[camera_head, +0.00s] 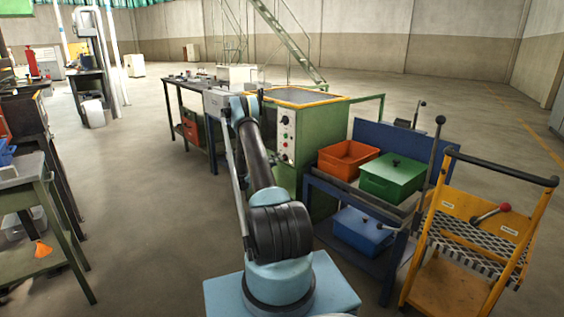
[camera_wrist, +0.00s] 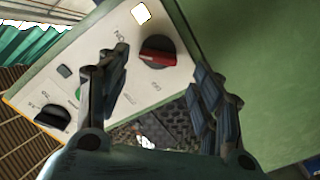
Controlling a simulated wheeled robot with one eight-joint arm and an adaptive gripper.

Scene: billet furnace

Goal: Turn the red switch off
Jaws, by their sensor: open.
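The red switch (camera_wrist: 157,52) is a dark round knob with a red bar, on a pale control panel (camera_wrist: 60,78) in the wrist view. My gripper (camera_wrist: 160,75) is open, its two dark fingers spread to either side below the knob in the picture. The knob shows between and just beyond the fingertips; I cannot tell whether anything touches. In the head view the panel (camera_head: 287,133) is on the front of a green machine (camera_head: 290,178), partly behind my arm. My gripper is hard to make out in the head view.
A black knob (camera_wrist: 52,117) and a green button (camera_wrist: 78,92) share the panel. Right of the machine, a blue bench holds an orange crate (camera_head: 347,158) and a green box (camera_head: 392,178). A yellow trolley (camera_head: 470,225) stands farther right. Open floor lies to the left.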

